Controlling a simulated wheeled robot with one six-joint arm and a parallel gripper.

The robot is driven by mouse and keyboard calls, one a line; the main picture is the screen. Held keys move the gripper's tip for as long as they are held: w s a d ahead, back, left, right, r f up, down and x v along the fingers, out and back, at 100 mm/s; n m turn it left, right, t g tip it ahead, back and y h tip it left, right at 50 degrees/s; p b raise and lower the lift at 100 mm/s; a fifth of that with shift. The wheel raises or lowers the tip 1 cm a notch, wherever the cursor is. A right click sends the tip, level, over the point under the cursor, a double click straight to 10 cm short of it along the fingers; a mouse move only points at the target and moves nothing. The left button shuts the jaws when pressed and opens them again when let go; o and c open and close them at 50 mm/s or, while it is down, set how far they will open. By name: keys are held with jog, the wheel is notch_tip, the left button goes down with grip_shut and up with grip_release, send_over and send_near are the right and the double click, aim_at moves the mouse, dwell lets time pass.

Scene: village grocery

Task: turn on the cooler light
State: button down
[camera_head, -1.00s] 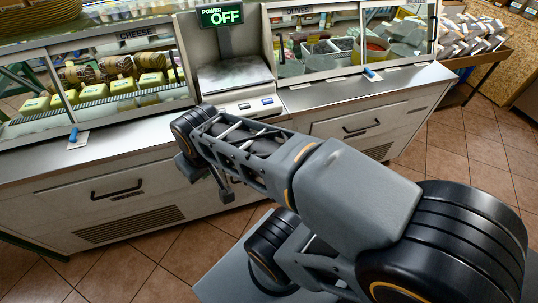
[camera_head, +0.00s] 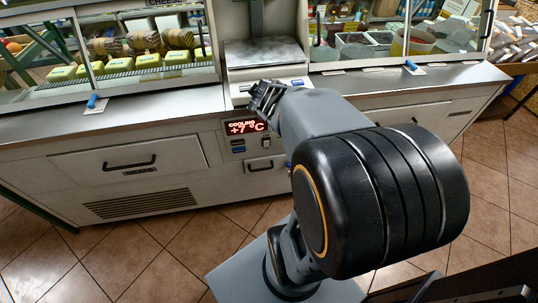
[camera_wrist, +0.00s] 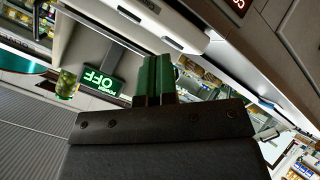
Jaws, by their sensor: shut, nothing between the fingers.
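The cooler is a long counter (camera_head: 120,130) with glass display cases on top. Its front panel (camera_head: 246,138) shows a red "COOLING +7 °C" readout (camera_head: 245,127), with small dark, blue and pale controls (camera_head: 238,149) beneath; I cannot read their labels. My gripper's green fingers (camera_wrist: 155,78) are pressed together and empty in the wrist view. A green "POWER OFF" display (camera_wrist: 100,80) appears upside down in the wrist view.
A scale (camera_head: 265,54) stands on the counter between the cheese case (camera_head: 150,62) and the case on the right. Blue-handled things (camera_head: 95,103) lie on the counter top. A drawer handle (camera_head: 129,163) sticks out at the left. Tiled floor (camera_head: 150,255) lies open in front.

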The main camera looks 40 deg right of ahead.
jog(key=s+d+f+n+y+b, duration=0.1)
jog(key=d+f+n+y+b, duration=0.1)
jog(key=f, duration=0.5)
jog(key=s+d+f+n+g+y+b, duration=0.1)
jog(key=d+f+n+y+b, duration=0.1)
jog(key=f, duration=0.5)
jog(key=s+d+f+n+y+b, duration=0.1)
jog(key=s+f+n+y+b, duration=0.1)
jog(key=f, duration=0.6)
jog(key=n+y+b, duration=0.1)
jog(key=n+b, duration=0.1)
jog(key=b, duration=0.1)
jog(key=shift+d+g+y, duration=0.3)
jog(key=shift+d, duration=0.1)
jog(key=shift+w+f, duration=0.1)
jog(key=b, duration=0.7)
send_near(269, 144)
jog(key=w+a+f, duration=0.2)
jog(key=f, duration=0.1)
jog(key=w+a+f, duration=0.1)
jog(key=w, duration=0.1)
jog(key=shift+f, duration=0.4)
